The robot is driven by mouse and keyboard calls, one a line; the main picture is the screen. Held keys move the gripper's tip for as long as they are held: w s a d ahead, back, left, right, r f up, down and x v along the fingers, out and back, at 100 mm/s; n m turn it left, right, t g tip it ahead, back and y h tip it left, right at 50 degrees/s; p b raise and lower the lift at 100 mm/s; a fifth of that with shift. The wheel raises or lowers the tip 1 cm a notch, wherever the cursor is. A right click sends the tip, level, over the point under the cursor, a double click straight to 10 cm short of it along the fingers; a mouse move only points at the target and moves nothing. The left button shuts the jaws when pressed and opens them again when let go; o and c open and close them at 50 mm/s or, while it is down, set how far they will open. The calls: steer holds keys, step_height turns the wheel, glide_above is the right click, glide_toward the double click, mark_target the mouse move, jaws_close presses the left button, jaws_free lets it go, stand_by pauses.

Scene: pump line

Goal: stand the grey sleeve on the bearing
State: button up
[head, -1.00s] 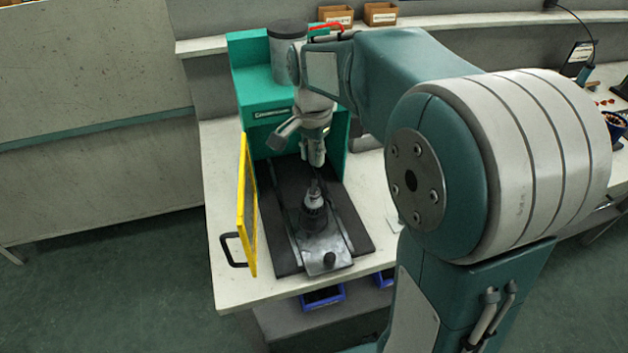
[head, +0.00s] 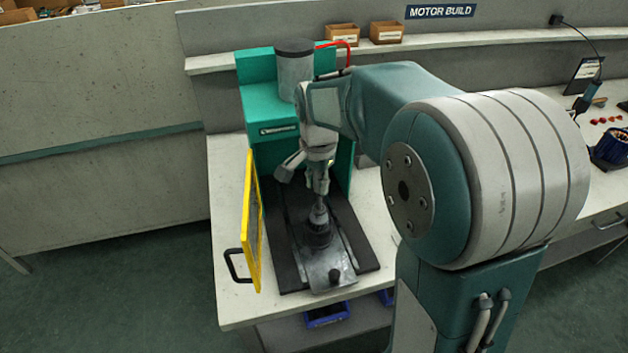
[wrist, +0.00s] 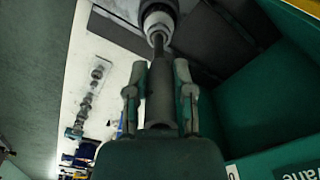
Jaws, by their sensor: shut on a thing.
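My gripper (head: 318,185) is above the press bed and pointed down. In the wrist view its two fingers (wrist: 158,88) are shut on the grey sleeve (wrist: 161,98), a plain dark-grey tube. The sleeve lines up closely with a thin upright shaft (wrist: 159,48), but I cannot tell whether it is around the shaft. The bearing (wrist: 158,24) appears as a pale ring around the shaft beyond the sleeve. In the head view the upright part (head: 318,236) stands on the metal slide, just below my gripper; the bearing is too small to make out there.
The green press (head: 272,125) with a grey cylinder (head: 295,70) stands behind my gripper. A yellow-framed guard (head: 252,222) stands open at the left. The metal slide (head: 325,268) runs along the black bed (head: 288,275). The bench has free room at right.

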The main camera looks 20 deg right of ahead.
mark_target(318, 197)
steer(key=shift+d, duration=0.35)
steer(key=shift+a, duration=0.75)
steer(key=shift+d, duration=0.1)
steer(key=shift+d, duration=0.35)
stand_by(0.5)
steer(key=shift+f, duration=2.8)
stand_by(1.0)
steer(key=o, duration=0.9)
